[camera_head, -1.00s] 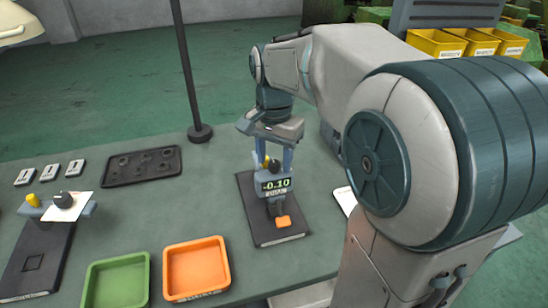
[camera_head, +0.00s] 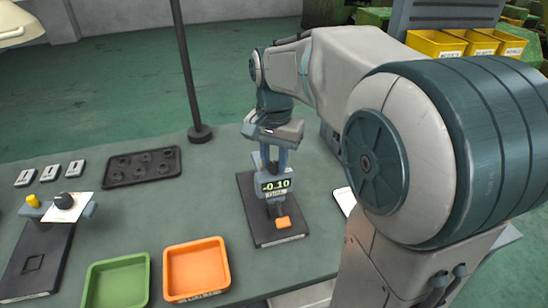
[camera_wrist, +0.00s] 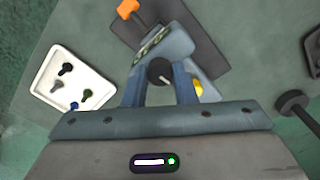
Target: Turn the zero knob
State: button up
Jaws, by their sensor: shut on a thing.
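The gauge (camera_head: 275,186) stands on a dark base plate (camera_head: 250,205) on the bench, and its display reads -0.10. An orange part (camera_head: 283,223) sits at its front, and this also shows in the wrist view (camera_wrist: 128,8). A black knob (camera_wrist: 159,71) with a pale pointer line is on top of the gauge. My gripper (camera_head: 273,162) is over the gauge from above, and in the wrist view its fingers (camera_wrist: 159,84) are shut on the black knob from both sides. A yellow knob (camera_wrist: 197,88) is just outside the right finger. In the head view my gripper hides both knobs.
A green tray (camera_head: 88,292) and an orange tray (camera_head: 166,286) are left of the gauge. A second device (camera_head: 36,250) with a white card (camera_head: 68,212) is at far left. A dark tray (camera_head: 115,180) lies behind. A white tray (camera_wrist: 48,90) holds several small keys.

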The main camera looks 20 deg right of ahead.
aim_at(274, 164)
jog(key=shift+n, duration=2.1)
jog(key=o, duration=1)
notch_tip(274, 164, up, 14)
jog(key=p, duration=0.1)
jog(key=s+f+n+t, duration=0.3)
jog(key=s+f, duration=1.1)
jog(key=f, duration=0.3)
jog(key=shift+f, duration=0.35)
